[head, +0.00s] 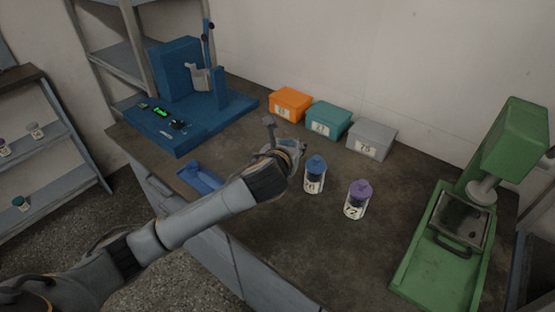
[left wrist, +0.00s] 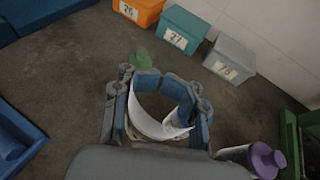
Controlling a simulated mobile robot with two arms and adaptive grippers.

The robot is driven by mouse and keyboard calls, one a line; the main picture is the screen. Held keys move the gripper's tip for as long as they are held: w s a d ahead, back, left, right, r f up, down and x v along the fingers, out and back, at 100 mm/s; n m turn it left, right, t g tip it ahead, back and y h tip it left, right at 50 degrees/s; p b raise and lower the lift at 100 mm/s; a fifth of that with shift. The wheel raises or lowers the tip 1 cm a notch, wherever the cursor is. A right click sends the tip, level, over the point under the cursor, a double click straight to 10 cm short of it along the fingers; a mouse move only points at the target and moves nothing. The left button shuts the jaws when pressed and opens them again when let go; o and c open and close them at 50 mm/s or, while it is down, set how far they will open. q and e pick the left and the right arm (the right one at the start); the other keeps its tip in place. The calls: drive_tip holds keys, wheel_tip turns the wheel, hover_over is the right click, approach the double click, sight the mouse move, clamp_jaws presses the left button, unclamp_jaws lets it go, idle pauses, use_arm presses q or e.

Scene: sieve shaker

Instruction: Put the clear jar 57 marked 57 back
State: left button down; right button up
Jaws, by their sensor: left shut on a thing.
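My left gripper (head: 296,148) is over the middle of the worktable, its arm reaching in from the left. In the left wrist view its blue-padded fingers (left wrist: 163,100) are shut around a clear jar, which shows mostly as a curved white label band (left wrist: 150,122). The number on it cannot be read from here. The head view hides the held jar behind the gripper. A small green patch (left wrist: 140,61) shows just beyond the fingers; I cannot tell if it belongs to the jar. My right gripper is not in view.
A blue-lidded jar (head: 315,178) and a purple-lidded jar (head: 357,200) stand right of the gripper. Orange (head: 290,104), teal (head: 328,120) and grey (head: 371,139) boxes line the wall. A blue machine (head: 180,125), blue tray (head: 200,178), green press (head: 430,270) and left shelf (head: 50,170) surround.

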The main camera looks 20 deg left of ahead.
sight(283, 140)
use_arm(q)
drive_tip(key=w+a+f, duration=0.1)
drive_tip(key=w+f, duration=0.1)
drive_tip(key=w+a+f, duration=0.2)
drive_tip(key=w+f, duration=0.1)
drive_tip(key=w+a+f, duration=0.2)
drive_tip(key=shift+w+a+f+b, duration=0.2)
drive_tip(key=shift+w+f+b, duration=0.05)
drive_tip(key=shift+b, duration=0.1)
drive_tip(key=shift+w+a+f, duration=0.1)
drive_tip(key=shift+w+f, duration=0.05)
drive_tip(key=shift+f, duration=1.6)
drive_tip(key=shift+f, duration=0.15)
drive_tip(key=c, duration=0.7)
unclamp_jaws()
drive_tip(key=shift+c, duration=0.2)
